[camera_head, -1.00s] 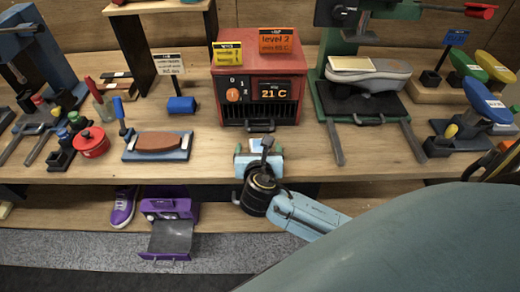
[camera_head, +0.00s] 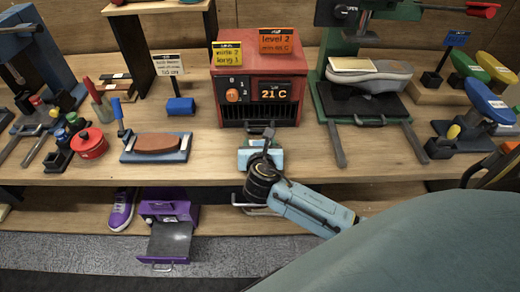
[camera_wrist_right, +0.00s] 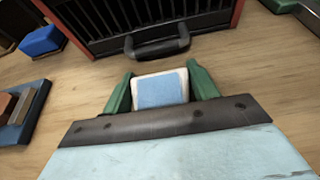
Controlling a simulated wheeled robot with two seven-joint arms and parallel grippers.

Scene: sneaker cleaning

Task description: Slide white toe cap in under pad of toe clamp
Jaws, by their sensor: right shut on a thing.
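My right gripper (camera_wrist_right: 160,90) has green fingers shut on a small white piece (camera_wrist_right: 160,88) with a pale blue face. I cannot tell for sure whether this is the white toe cap. In the head view my right gripper (camera_head: 262,142) is at the front of the table, before the red heater box; there the held piece is not clear. No toe clamp or pad is clearly recognisable. A green press (camera_head: 325,100) stands at the back right with a grey shoe-like form (camera_head: 385,76) over its dark plate. My left gripper is not in view.
The red heater box (camera_head: 223,88) reads 21 C; its dark handle (camera_wrist_right: 157,47) is just ahead of the held piece. A brown block on a blue base (camera_head: 128,155) and a red pot (camera_head: 90,144) stand left. A purple sneaker (camera_head: 122,208) and purple device (camera_head: 166,212) are below.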

